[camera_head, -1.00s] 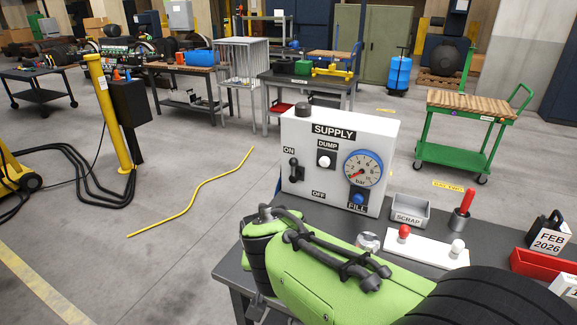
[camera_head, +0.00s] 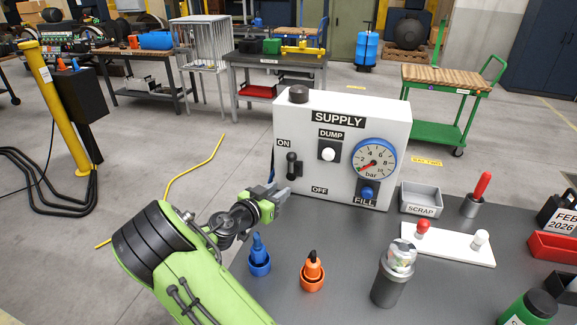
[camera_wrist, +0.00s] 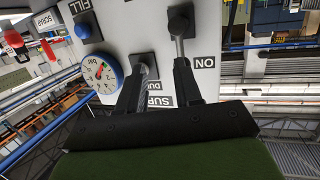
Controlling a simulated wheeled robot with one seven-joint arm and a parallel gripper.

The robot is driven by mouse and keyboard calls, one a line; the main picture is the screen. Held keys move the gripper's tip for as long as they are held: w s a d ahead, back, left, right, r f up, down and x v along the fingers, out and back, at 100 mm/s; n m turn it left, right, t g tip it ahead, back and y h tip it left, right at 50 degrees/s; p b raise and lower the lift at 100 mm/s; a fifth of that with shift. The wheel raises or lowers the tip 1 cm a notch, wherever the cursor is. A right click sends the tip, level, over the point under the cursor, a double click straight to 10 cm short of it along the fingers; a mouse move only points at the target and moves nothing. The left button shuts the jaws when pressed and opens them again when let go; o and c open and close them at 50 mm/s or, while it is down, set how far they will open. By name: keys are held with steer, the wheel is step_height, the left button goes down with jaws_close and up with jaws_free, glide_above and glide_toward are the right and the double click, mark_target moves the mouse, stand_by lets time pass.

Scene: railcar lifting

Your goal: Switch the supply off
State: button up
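The white supply box (camera_head: 343,105) stands on the dark table and also shows upside down in the wrist view (camera_wrist: 115,25). Its black lever switch (camera_head: 292,165) points up, by the ON label and above the OFF label. In the wrist view the switch (camera_wrist: 179,22) lies just beyond the right fingertip. My gripper (camera_head: 277,190) is low in front of the box's left side, below the switch. In the wrist view its fingers (camera_wrist: 158,78) are apart with nothing held between them. I cannot tell whether a finger touches the lever.
The white DUMP button (camera_head: 328,154), a gauge (camera_head: 374,160) and the blue FILL knob (camera_head: 367,193) are close on the same face. Blue (camera_head: 259,258) and orange (camera_head: 312,272) plugs and a grey canister (camera_head: 388,285) stand in front. A scrap tray (camera_head: 421,199) is right.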

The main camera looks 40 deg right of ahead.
mark_target(291, 166)
steer(key=shift+n+t+h, duration=0.4)
steer(key=shift+t+h, duration=0.4)
steer(key=shift+h, duration=0.1)
steer(key=x, duration=0.4)
steer(key=w+x, duration=0.1)
steer(key=x, duration=0.3)
steer(key=w+x, duration=0.1)
steer(key=x, duration=0.3)
steer(key=shift+w+f+p, duration=0.2)
steer(key=shift+w+p, duration=0.05)
steer(key=shift+p, duration=0.05)
jaws_close()
